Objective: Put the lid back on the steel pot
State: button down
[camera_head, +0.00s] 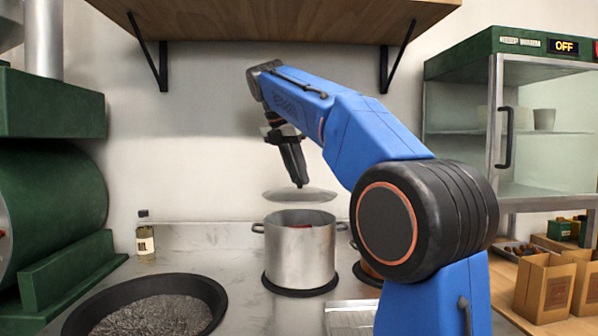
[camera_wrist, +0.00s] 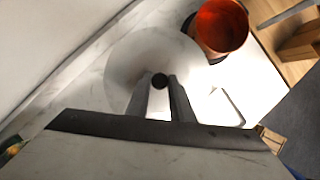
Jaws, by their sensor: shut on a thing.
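The steel pot (camera_head: 299,256) stands open on a dark round base on the counter, with something reddish just visible inside its rim. My gripper (camera_head: 299,184) is shut on the dark knob of the lid (camera_head: 280,195). The lid is a grey disc, held roughly level above the pot with a clear gap between them. In the wrist view the lid (camera_wrist: 130,72) lies below the two fingers of my gripper (camera_wrist: 160,82), which close around the knob. The steel pot cannot be made out in the wrist view, where the lid covers much of the middle.
A copper pot (camera_wrist: 222,28) stands close to the right of the steel pot, partly hidden by my arm in the head view. A dark pan (camera_head: 150,305) is at front left, a small bottle (camera_head: 145,236) behind it. A wooden shelf (camera_head: 280,20) hangs above.

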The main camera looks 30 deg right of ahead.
aim_at(297, 189)
jog(key=shift+f, duration=2.65)
jog(key=shift+f, duration=0.15)
dwell(0.4)
jog(key=c, duration=1)
grip_release()
jog(key=shift+r, duration=3.5)
jog(key=shift+c, duration=0.6)
